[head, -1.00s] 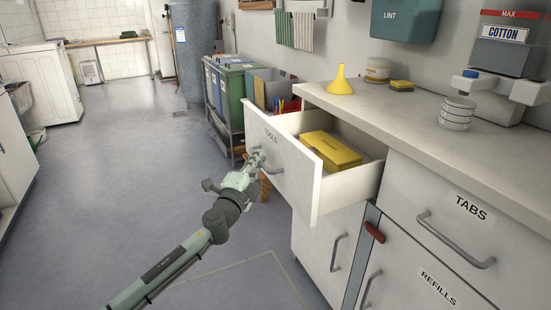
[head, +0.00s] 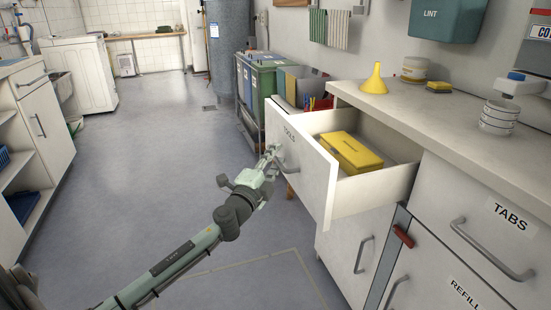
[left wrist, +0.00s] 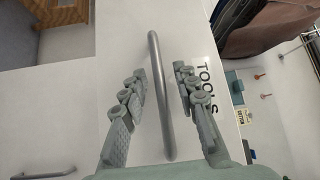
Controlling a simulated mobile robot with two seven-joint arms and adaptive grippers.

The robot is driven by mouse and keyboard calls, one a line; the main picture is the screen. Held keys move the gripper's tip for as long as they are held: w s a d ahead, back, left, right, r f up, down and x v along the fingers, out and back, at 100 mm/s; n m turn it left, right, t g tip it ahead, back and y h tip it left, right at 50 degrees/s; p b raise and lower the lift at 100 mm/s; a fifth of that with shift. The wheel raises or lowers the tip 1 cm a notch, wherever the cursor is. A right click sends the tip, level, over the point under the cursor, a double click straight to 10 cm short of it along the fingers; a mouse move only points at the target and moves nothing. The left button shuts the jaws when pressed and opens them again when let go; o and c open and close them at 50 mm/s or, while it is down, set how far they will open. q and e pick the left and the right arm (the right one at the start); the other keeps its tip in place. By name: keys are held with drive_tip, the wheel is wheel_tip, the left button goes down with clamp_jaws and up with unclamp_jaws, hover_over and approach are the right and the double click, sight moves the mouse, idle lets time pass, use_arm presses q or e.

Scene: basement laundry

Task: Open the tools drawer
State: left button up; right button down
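The tools drawer (head: 300,158), a white front lettered TOOLS, stands pulled out from the counter unit. A yellow box (head: 350,151) lies inside it. Its grey bar handle (left wrist: 160,110) runs between the two fingers of my left gripper (left wrist: 160,70) in the left wrist view, with a visible gap on each side. The fingers are apart, around the bar and not clamped on it. In the head view my left gripper (head: 272,158) is at the drawer front by the handle, partly hiding it. My right gripper is not in view.
The TABS drawer (head: 480,215) and lower doors are closed to the right. A yellow funnel (head: 375,80) and a stack of white discs (head: 499,117) stand on the counter (head: 450,108). Bins (head: 265,82) stand beyond the drawer. The floor (head: 150,160) to the left is clear.

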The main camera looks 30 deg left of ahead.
use_arm(q)
drive_tip(key=shift+s+f, duration=0.15)
drive_tip(key=shift+s, duration=0.15)
drive_tip(key=s+d+f, duration=0.1)
drive_tip(key=s, duration=1)
drive_tip(key=shift+d+f, duration=0.15)
drive_tip(key=shift+d, duration=0.1)
drive_tip(key=shift+s, duration=0.1)
